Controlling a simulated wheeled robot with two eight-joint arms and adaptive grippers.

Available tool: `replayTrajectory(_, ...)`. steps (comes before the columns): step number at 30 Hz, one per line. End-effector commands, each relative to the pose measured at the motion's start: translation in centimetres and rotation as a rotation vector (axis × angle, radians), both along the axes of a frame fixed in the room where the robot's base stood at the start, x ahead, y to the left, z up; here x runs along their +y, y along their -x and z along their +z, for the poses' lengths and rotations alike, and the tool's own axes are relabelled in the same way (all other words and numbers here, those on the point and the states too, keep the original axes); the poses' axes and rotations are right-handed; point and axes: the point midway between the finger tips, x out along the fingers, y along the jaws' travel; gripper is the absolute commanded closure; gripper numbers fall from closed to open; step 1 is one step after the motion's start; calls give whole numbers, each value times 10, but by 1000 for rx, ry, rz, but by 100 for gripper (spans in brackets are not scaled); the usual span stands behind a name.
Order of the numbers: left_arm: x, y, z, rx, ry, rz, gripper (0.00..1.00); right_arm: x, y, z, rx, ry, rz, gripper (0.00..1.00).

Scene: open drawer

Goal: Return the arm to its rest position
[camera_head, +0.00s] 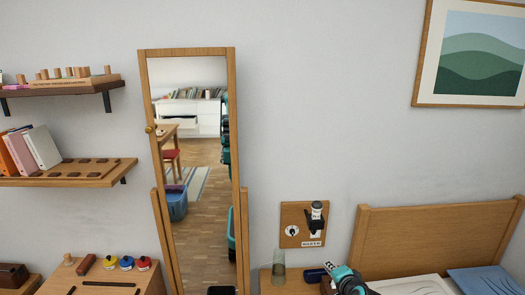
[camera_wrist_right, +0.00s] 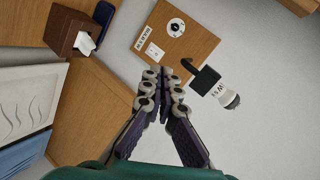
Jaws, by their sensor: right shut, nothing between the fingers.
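My right arm (camera_head: 346,279) comes up from the bottom edge of the head view, to the left of the bed, with only a teal and dark piece showing. In the right wrist view my right gripper (camera_wrist_right: 163,78) has its two dark jointed fingers together at the tips, with nothing between them. Beyond the fingertips is a wooden board (camera_wrist_right: 200,40) on the wall. A white lamp or torch (camera_wrist_right: 227,95) sits in a black holder on the board. It also shows upright in the head view (camera_head: 317,209). My left gripper is not in view.
A nightstand (camera_head: 265,287) holds a clear glass (camera_head: 279,275) and a dark blue item (camera_head: 314,276). A brown tissue box (camera_wrist_right: 74,32) shows in the wrist view. The wooden bed headboard (camera_head: 400,240) is at right, a tall mirror (camera_head: 146,120) and shelves (camera_head: 90,179) at left.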

Motion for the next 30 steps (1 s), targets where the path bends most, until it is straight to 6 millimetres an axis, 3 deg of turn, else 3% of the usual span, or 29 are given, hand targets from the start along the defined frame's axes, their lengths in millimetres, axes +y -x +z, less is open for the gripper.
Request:
replayTrajectory(3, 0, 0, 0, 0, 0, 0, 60, 17, 35, 22, 45, 122, 83, 100)
replayTrajectory(9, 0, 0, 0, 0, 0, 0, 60, 40, 113, 47, 137, 374, 255, 100)
replayTrajectory(14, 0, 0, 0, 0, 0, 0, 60, 50, 183, 53, 211, 570, 396, 100)
replayTrajectory(21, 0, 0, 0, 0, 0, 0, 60, 51, 279, 40, 311, 827, 593, 100)
replayTrajectory(25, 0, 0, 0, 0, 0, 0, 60, 47, 311, 31, 348, 913, 661, 100)
replayTrajectory(30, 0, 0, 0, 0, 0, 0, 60, 45, 326, 25, 367, 957, 697, 100)
